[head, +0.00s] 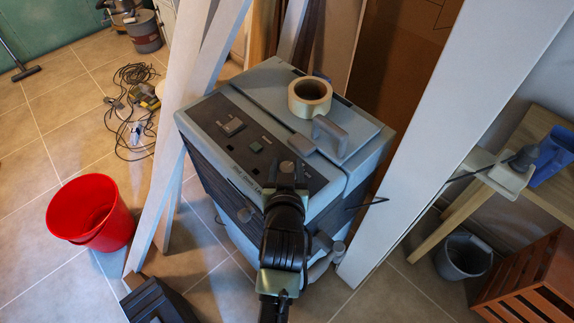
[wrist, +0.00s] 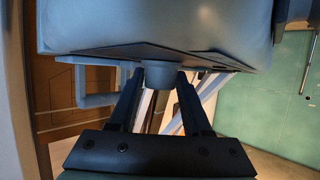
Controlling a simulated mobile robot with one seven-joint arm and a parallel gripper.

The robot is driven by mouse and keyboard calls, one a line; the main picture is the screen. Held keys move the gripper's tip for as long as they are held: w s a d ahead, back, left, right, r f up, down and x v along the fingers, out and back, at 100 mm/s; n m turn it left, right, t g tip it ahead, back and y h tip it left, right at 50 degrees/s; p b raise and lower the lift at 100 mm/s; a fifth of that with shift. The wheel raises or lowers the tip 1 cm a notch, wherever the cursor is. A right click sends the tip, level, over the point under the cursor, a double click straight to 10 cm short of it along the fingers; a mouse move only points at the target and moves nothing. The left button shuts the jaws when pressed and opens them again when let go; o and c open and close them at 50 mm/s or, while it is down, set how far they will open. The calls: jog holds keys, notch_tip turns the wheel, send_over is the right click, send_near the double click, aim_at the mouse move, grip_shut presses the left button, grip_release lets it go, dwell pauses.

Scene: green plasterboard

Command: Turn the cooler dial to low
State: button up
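The cooler (head: 215,155) is a blue-grey box with a dark control panel on its top. The round dial (head: 287,167) is on the panel's near right part, just beyond my gripper (head: 287,184). In the wrist view the dial (wrist: 160,74) sticks out from the panel between the two fingertips of my gripper (wrist: 160,80). The fingers are apart, one on each side of the dial. I cannot tell whether they touch it. The dial's setting and its marks cannot be read.
A tape roll (head: 310,97) lies on the cooler's lid beside a handle (head: 329,134). White boards (head: 182,110) lean at the left, and another (head: 440,130) stands at the right. A red bucket (head: 88,212) is on the tiled floor at the left.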

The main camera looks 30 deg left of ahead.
grip_shut()
jog(key=shift+m+h+p, duration=0.45)
jog(key=shift+m+h, duration=0.05)
jog(key=shift+h, duration=0.1)
jog(key=shift+f+m+t+h+b, duration=0.1)
jog(key=shift+m+t+h+b, duration=0.35)
jog(key=shift+m+h, duration=0.4)
jog(key=m+h+b, duration=0.3)
jog(key=b, duration=0.1)
jog(key=shift+a+f+h, duration=0.1)
jog(key=shift+h, duration=0.25)
jog(key=shift+m+h+b, duration=1.05)
jog(key=shift+h+b, duration=0.15)
jog(key=shift+b, duration=0.15)
